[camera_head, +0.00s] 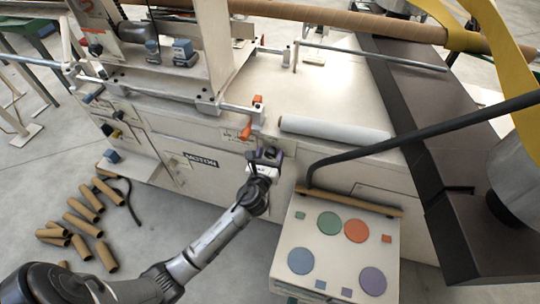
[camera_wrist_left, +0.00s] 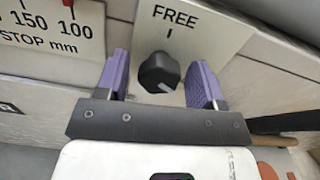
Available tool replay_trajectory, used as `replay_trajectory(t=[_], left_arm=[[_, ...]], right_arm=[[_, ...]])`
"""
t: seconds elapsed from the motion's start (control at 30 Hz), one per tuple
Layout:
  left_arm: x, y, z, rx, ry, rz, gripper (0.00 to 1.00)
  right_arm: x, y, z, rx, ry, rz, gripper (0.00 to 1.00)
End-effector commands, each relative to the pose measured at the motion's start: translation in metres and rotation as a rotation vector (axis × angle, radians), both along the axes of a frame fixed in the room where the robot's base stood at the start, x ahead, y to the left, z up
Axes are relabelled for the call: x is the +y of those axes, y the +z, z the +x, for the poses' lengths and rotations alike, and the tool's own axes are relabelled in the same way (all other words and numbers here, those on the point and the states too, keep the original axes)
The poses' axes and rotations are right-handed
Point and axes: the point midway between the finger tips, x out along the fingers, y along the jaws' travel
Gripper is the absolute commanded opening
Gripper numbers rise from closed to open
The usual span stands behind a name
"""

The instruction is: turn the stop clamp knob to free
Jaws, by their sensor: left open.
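The stop clamp knob (camera_wrist_left: 159,73) is black and faceted with a pale pointer mark. In the left wrist view it sits on a light plate (camera_wrist_left: 200,30) below the word FREE and a short tick line. The pale mark is on the knob's lower right, not at the tick. My left gripper (camera_wrist_left: 160,80) is open, with one purple finger on each side of the knob and a gap visible at both sides. In the head view my left gripper (camera_head: 265,158) is at the front of the machine, and the knob is hidden there. My right gripper is not in view.
A scale marked STOP mm (camera_wrist_left: 45,30) is left of the knob. An orange handle (camera_head: 247,130) stands just above my gripper in the head view. A white roll (camera_head: 335,131) lies to the right. A side table with coloured discs (camera_head: 330,222) and a black bar (camera_head: 420,135) are nearby.

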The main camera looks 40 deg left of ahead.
Motion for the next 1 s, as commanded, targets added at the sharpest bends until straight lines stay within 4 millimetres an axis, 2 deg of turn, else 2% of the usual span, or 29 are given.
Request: replay_trajectory(t=[0.33,0.83,1.0], left_arm=[[0.0009,0.0003,0.0017,0.0,0.0,0.0,0.61],[0.0006,0.0001,0.0015,0.0,0.0,0.0,0.13],[0.0006,0.0003,0.0015,-0.004,0.0,-0.01,0.13]], right_arm=[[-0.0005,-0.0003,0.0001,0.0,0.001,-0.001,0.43],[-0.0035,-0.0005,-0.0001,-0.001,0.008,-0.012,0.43],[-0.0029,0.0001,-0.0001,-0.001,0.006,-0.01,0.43]])
